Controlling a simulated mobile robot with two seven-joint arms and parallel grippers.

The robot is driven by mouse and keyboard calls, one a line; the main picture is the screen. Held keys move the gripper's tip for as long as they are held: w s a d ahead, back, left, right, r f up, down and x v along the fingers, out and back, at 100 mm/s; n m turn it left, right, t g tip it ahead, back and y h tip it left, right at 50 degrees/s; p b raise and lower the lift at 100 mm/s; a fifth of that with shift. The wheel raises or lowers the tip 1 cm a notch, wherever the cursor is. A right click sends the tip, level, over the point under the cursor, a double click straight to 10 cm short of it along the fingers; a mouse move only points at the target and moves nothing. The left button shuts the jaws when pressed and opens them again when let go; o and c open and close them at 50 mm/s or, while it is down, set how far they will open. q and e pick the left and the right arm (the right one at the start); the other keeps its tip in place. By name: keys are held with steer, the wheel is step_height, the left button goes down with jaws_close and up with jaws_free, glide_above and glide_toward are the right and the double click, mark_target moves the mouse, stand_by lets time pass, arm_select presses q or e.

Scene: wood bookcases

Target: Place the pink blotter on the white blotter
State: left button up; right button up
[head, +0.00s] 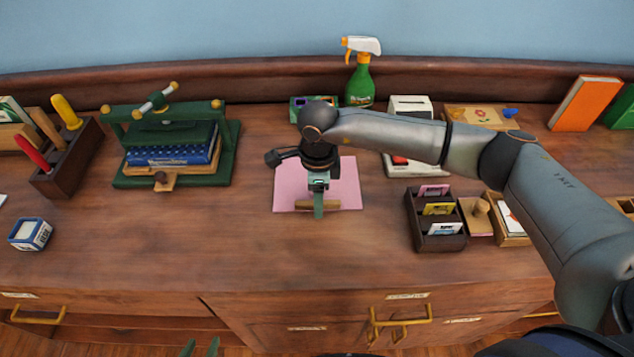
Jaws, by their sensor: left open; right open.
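The pink blotter (348,182) lies flat on the wooden desk near the middle of the head view. My wrist hides part of the pink sheet. My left gripper (201,347) shows only its green fingertips at the bottom edge, apart and empty, in front of the desk. I cannot make out a white blotter for certain.
A green press (178,178) and a dark tool rack (65,160) stand at left. A green spray bottle (360,85) stands behind. The desk's front middle is clear.

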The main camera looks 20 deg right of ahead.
steer(key=shift+c, duration=0.4)
jaws_close()
